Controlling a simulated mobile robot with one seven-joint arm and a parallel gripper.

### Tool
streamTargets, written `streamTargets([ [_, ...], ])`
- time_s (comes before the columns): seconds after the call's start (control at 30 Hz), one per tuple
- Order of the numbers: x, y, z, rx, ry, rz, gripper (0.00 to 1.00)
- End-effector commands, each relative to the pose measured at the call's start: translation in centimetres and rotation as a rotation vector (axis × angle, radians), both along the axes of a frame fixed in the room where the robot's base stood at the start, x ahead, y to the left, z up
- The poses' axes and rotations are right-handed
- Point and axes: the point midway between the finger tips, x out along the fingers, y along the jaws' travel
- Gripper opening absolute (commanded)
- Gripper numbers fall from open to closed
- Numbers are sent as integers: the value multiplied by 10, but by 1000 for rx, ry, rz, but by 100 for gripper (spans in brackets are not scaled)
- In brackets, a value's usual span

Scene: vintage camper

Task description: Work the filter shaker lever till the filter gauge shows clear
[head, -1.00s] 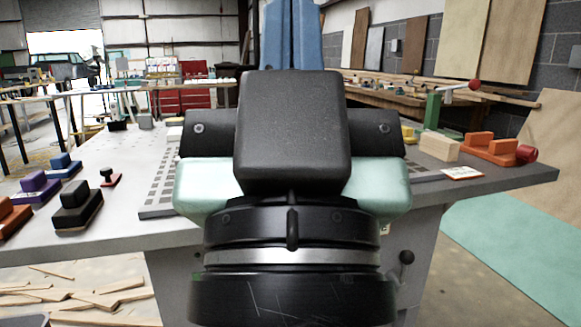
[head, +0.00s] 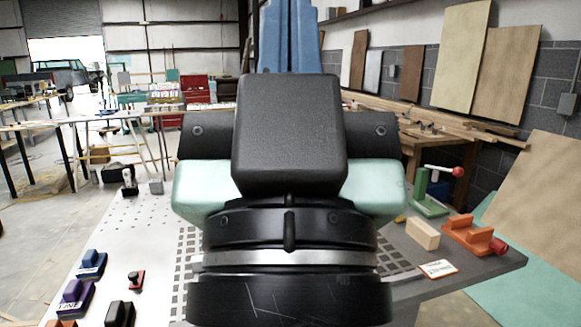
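My arm fills the middle of the head view, and my gripper is not visible. No gauge that I can make out shows in this view. A green stand (head: 430,193) with a white lever arm ending in a red ball knob (head: 458,171) is on the right rear of the table; I cannot tell whether it is the filter shaker lever. The table front, where a black knob showed earlier, is out of view.
The grey worktable (head: 150,225) spans the foreground. On its left are blue (head: 92,263), purple (head: 74,293) and black (head: 120,314) blocks and a small stamp-like piece (head: 136,279). On its right are a wooden block (head: 422,233), an orange fixture (head: 472,234) and a card (head: 438,268).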

Motion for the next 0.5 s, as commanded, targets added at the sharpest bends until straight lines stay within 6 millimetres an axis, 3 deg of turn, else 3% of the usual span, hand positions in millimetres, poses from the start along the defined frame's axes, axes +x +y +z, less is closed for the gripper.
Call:
streamTargets([
  [0.03, 0, 0, 26, 0, 0, 0, 0],
  [0.13, 0, 0, 41, 0, 0, 0, 0],
  [0.27, 0, 0, 50, 0, 0, 0, 0],
  [0.5, 0, 0, 49, 0, 0, 0, 0],
])
